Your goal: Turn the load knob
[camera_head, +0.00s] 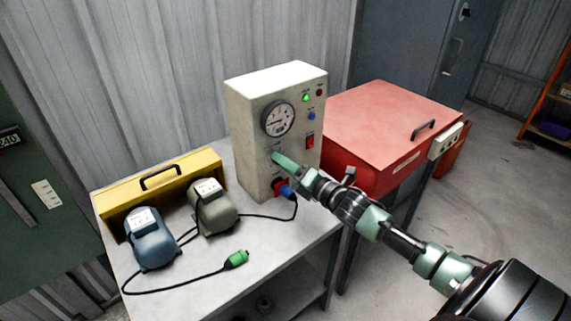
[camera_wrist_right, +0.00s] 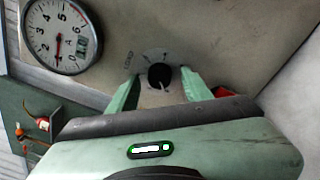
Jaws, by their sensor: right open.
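The load knob (camera_wrist_right: 160,76) is a small black round knob with a pale pointer, on the beige front panel under the word LOAD. In the right wrist view it sits between the two green fingertips of my right gripper (camera_wrist_right: 161,86). The fingers are apart, one on each side of the knob; I cannot tell whether they touch it. In the head view my right gripper (camera_head: 277,158) reaches the front of the beige test box (camera_head: 251,130), and the knob is hidden behind it. My left gripper is not in view.
A round gauge (camera_head: 278,118) is above the knob. A blue plug (camera_head: 287,190) sits in a red socket below. A blue motor (camera_head: 150,238) and an olive motor (camera_head: 213,209) stand on the table (camera_head: 265,262) with a loose green plug (camera_head: 236,259). A red box (camera_head: 385,122) stands right.

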